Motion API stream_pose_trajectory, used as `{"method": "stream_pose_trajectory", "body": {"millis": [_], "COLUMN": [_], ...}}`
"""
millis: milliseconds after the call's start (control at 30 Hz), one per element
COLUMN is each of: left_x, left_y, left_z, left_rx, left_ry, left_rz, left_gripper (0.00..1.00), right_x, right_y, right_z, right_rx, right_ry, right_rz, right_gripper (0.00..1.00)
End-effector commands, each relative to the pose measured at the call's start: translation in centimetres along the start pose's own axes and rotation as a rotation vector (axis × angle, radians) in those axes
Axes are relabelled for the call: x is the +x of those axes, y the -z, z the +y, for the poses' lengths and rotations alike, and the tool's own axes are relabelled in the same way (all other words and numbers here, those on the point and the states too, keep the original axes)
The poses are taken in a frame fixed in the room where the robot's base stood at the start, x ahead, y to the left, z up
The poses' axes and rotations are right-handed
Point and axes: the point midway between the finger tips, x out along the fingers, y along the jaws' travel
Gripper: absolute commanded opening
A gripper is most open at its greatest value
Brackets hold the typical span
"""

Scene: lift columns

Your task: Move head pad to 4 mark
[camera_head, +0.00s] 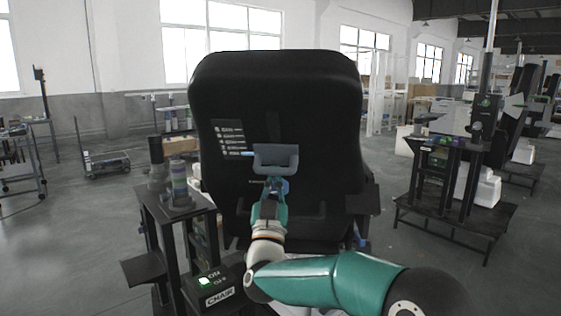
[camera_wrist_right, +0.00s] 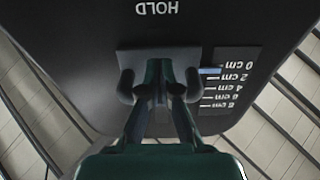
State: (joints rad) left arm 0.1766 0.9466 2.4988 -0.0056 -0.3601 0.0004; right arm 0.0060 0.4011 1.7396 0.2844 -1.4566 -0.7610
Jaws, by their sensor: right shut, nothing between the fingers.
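The large black chair back with its head pad (camera_head: 275,85) stands upright in the middle of the head view. A grey U-shaped handle (camera_head: 275,158) sits on its rear face; the wrist view also shows the handle (camera_wrist_right: 125,62). A printed scale (camera_head: 228,135) beside it reads 0 to 8 cm in the wrist view (camera_wrist_right: 232,80). My left gripper is not in view.
A black stand (camera_head: 180,210) with a lit green switch and a CHAIR label (camera_head: 220,296) stands left of the chair. A black workstation (camera_head: 450,190) stands to the right. A small cart (camera_head: 105,163) is at the back left. Open grey floor lies between them.

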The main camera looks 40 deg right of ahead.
Motion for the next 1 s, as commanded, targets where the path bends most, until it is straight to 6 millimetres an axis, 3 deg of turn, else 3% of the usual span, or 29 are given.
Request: {"method": "stream_pose_trajectory", "body": {"millis": [1000], "left_x": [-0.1], "left_y": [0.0], "left_z": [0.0], "left_rx": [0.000], "left_ry": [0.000], "left_rz": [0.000], "left_gripper": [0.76], "right_x": [0.1], "right_y": [1.9], "right_z": [0.0], "right_rx": [0.003], "right_ry": [-0.001], "right_rz": [0.005], "right_gripper": [0.00]}}
